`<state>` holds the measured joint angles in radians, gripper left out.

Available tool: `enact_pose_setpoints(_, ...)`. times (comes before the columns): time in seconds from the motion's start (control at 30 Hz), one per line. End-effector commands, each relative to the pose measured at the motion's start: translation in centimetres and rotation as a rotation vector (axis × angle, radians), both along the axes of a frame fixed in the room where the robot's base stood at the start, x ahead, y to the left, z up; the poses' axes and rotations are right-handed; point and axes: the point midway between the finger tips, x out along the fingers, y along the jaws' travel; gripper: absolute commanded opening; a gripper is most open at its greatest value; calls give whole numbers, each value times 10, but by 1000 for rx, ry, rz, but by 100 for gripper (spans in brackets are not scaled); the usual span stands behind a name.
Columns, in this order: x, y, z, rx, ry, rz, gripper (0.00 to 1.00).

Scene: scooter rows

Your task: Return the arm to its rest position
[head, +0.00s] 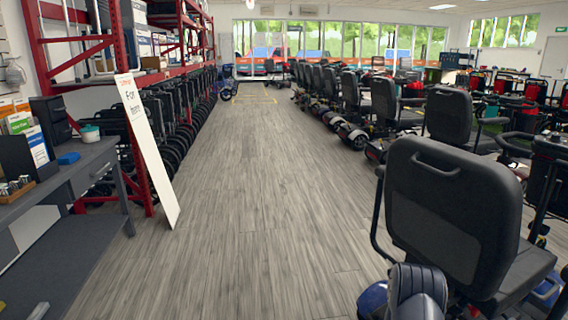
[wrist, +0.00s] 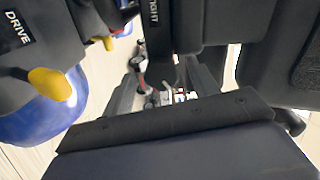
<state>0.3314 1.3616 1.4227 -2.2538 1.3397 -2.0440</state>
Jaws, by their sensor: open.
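My gripper (wrist: 165,82) shows in the wrist view as two dark fingers standing apart above a wide dark bar. It is open, and I see nothing held between the fingers. Small red and white parts show beyond the gap, too unclear to name. In the wrist view a blue rounded scooter body (wrist: 40,115) with a yellow lever (wrist: 50,84) and a DRIVE label lies close at the left. In the head view I cannot make out the gripper. A dark ribbed part at the bottom right may be my arm.
A black scooter seat (head: 452,210) stands close at the right. Scooter rows (head: 352,100) run behind it. At the left are a grey workbench (head: 85,165), a leaning white sign (head: 148,150) and a red rack (head: 40,60). The wooden floor aisle (head: 235,200) is clear.

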Motion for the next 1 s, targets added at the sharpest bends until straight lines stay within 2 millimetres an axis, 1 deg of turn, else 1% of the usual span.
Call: enact_pose_setpoints(1.0, -1, 0, 4, 316, -783, 0, 56)
